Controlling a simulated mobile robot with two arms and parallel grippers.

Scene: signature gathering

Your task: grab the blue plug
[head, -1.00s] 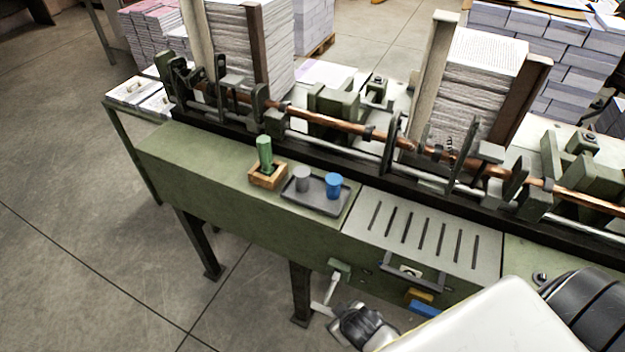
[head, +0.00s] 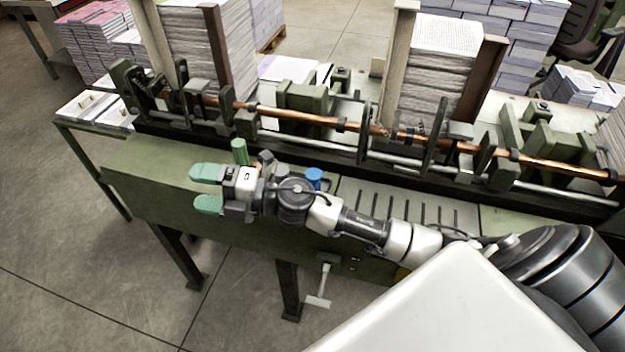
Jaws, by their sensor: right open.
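The blue plug (head: 315,177) shows just behind my right arm's wrist, partly hidden by it. My right gripper (head: 200,188) reaches in from the right over the green machine top, with its green fingertips pointing left. It is open and empty, to the left of the blue plug. The green plug (head: 240,151) stands behind the gripper; its wooden holder is mostly hidden. The dark tray and the grey plug are hidden behind my arm. My left gripper is not in view.
A copper-coloured shaft (head: 300,117) with clamps and brackets runs along the back of the green machine (head: 150,185). Tall paper stacks (head: 435,75) stand behind it. A slotted plate (head: 440,212) lies to the right, partly under my arm. Open floor lies in front.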

